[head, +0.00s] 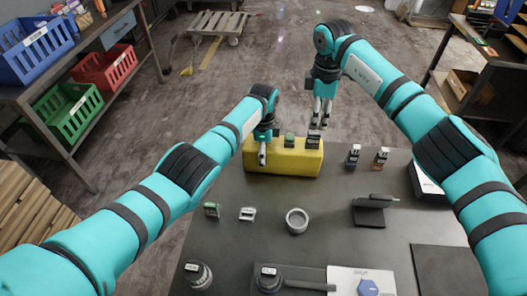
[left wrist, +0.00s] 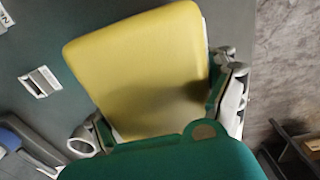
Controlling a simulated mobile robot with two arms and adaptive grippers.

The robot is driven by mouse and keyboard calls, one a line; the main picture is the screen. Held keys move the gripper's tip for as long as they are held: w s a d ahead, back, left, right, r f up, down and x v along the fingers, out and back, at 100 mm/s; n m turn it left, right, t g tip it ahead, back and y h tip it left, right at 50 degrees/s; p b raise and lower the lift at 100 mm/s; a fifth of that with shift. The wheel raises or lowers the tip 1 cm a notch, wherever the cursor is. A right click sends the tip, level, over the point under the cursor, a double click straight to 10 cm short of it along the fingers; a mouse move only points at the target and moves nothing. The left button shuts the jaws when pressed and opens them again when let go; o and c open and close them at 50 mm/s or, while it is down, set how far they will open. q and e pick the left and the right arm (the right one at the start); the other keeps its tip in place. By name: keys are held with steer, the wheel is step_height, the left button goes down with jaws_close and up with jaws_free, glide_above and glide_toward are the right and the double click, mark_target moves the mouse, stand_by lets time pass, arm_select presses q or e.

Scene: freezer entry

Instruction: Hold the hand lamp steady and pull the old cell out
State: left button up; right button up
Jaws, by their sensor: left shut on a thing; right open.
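The hand lamp appears to be the long yellow block (head: 285,162) lying at the far edge of the dark table. My left gripper (head: 262,153) is at its left end, shut on it. In the left wrist view, a broad yellow face (left wrist: 140,75) fills the space between the fingers. A dark piece with a pale label (head: 313,141) sits at the block's top right and may be the old cell. A small green part (head: 290,139) is beside it. My right gripper (head: 321,113) is open and empty, fingers down, just above the dark piece, apparently apart from it.
Two small dark pieces with pale labels (head: 353,156) (head: 381,157) stand right of the block. A grey ring (head: 297,221), a small white bracket (head: 247,214) and a dark stand (head: 369,215) are nearer. Shelves with crates (head: 104,65) are left. Bare tabletop lies in the middle.

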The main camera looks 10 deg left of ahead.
mark_target(314, 133)
steer(key=shift+f, duration=3.85)
jaws_close()
